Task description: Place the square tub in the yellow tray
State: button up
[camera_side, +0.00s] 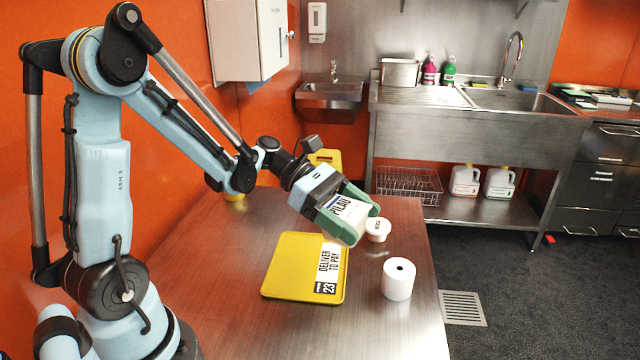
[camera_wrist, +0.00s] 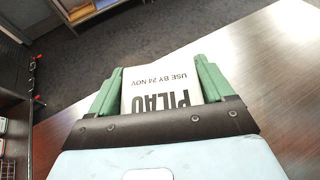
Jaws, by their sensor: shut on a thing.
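The square tub (camera_side: 344,219) is white with a "PILAU" label. My gripper (camera_side: 350,212) is shut on it, with green fingers on both sides, and holds it tilted above the table. In the wrist view the tub (camera_wrist: 160,92) fills the space between the fingers of my gripper (camera_wrist: 158,88), its label reading "PILAU" and "USE BY 24 NOV". The yellow tray (camera_side: 290,268) lies flat on the table, to the left of and below the tub. A white "DELIVER TO PAY 23" slip lies at its right side. The tub hides little of the tray.
A small round white tub (camera_side: 377,230) stands just right of the held tub. A white paper roll (camera_side: 398,279) stands right of the tray. The steel table (camera_side: 390,335) is bare at the front. A sink bench (camera_side: 470,115) is behind.

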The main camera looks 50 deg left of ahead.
jog(key=shift+w+a+f, duration=0.7)
jog(key=shift+a+f, duration=0.95)
jog(key=shift+f, duration=0.1)
jog(key=shift+w+a+f, duration=0.65)
jog(key=shift+a+f, duration=1.05)
jog(key=shift+f, duration=0.05)
jog(key=shift+w+a+f, duration=0.7)
jog(key=shift+a+f, duration=0.95)
jog(key=shift+f, duration=0.1)
jog(key=shift+f, duration=0.25)
jog(key=o, duration=1.1)
